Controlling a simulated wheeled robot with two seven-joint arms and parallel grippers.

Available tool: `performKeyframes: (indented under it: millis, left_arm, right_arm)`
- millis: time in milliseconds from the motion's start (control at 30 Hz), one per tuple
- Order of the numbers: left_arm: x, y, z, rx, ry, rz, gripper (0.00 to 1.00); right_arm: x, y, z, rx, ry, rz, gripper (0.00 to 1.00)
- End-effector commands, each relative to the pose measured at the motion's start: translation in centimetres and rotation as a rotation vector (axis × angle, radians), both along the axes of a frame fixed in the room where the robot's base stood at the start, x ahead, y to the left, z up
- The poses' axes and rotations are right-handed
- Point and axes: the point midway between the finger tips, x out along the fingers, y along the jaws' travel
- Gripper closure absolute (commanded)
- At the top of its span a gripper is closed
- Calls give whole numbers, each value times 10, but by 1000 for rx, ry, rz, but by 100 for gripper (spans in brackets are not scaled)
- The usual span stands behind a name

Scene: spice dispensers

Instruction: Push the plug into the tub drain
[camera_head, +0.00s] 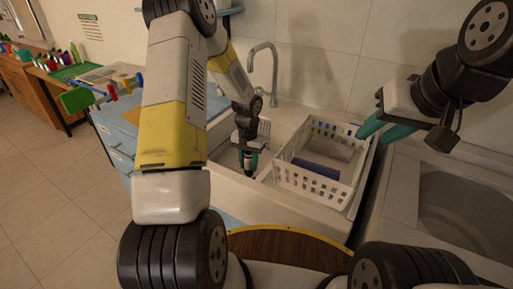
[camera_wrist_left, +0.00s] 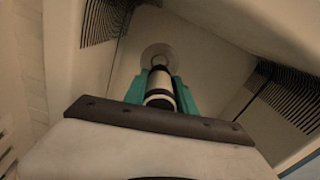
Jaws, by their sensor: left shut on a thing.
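My left gripper (camera_head: 249,160) points down inside the white tub (camera_head: 227,187). In the left wrist view its teal fingers (camera_wrist_left: 160,92) are shut on a dark and pale cylindrical plug (camera_wrist_left: 159,82). A round, pale drain (camera_wrist_left: 158,54) shows just beyond the plug's far end in that view. The plug's far end overlaps the drain in the picture; whether they touch I cannot tell. The head view does not show the drain. My right gripper (camera_head: 386,127) hangs at the right with its teal fingers apart, and nothing shows between them.
A white perforated basket (camera_head: 318,182) holding a blue item stands right of my left gripper. A metal faucet (camera_head: 273,75) rises behind the tub. A grey round basin (camera_head: 465,208) lies at the right. Ribbed dark racks (camera_wrist_left: 100,22) flank the drain in the left wrist view.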

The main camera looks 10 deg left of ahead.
Motion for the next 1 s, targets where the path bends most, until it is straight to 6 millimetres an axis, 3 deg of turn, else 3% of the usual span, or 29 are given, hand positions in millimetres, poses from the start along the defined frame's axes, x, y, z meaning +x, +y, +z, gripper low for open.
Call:
performKeyframes:
  millis: [567, 1000]
  left_arm:
    - [0, 0, -47, 0, 1, -2, 100]
    - [0, 0, -49, 0, -1, 0, 100]
  right_arm:
    - [0, 0, 0, 0, 0, 0, 64]
    - [0, 0, 0, 0, 0, 0, 64]
